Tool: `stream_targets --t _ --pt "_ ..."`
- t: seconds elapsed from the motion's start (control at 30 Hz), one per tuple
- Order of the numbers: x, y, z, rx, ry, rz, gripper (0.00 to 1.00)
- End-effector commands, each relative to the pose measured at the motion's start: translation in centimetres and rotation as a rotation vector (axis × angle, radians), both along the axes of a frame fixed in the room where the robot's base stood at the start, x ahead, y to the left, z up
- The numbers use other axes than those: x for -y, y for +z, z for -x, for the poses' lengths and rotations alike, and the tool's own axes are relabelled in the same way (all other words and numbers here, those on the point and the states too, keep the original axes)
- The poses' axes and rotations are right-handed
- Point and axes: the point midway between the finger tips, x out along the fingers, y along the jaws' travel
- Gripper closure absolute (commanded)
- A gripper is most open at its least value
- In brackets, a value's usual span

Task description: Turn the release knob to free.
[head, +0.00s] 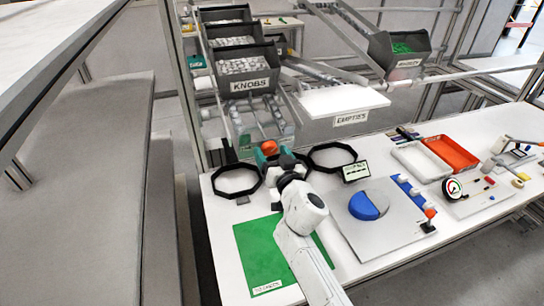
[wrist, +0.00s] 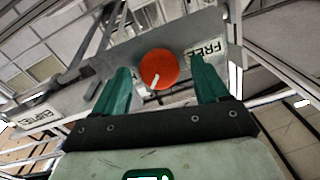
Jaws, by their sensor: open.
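The release knob (wrist: 159,69) is a round orange-red disc with a short white pointer line toward its lower left in the wrist view. It sits on a grey plate (wrist: 115,72) with an upside-down FREE label (wrist: 207,49) to its right. My gripper (wrist: 163,78) has two teal fingers, open, one on each side of the knob in the picture, with visible gaps on both sides. I cannot tell how far the fingertips are from the plate. In the head view the knob (head: 268,146) shows just beyond my gripper (head: 268,158), which partly hides the mount.
Black octagonal rings (head: 236,181) (head: 331,156) lie on the white table either side of my gripper. A KNOBS bin rack (head: 248,83) rises behind. A green mat (head: 262,252), a blue and grey disc (head: 368,204) and trays (head: 450,153) are on the table.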

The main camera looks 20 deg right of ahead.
Motion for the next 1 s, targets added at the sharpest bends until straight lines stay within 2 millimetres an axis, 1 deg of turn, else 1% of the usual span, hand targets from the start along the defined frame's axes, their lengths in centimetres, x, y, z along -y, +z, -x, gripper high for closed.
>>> stream_targets --t 0.1,0.37,0.47,0.9,0.97,1.0 --pt "0.02 -0.02 -0.48 0.000 -0.001 0.000 0.26" --pt "0.02 0.03 -0.57 0.000 -0.001 0.000 0.26" --pt "0.02 0.03 -0.56 0.000 -0.001 0.000 0.34" --pt "0.02 0.02 -0.54 0.000 -0.001 0.000 0.76" --pt "0.02 0.01 -0.54 0.000 -0.001 0.000 0.82" --pt "0.02 0.01 -0.54 0.000 -0.001 0.000 0.82"
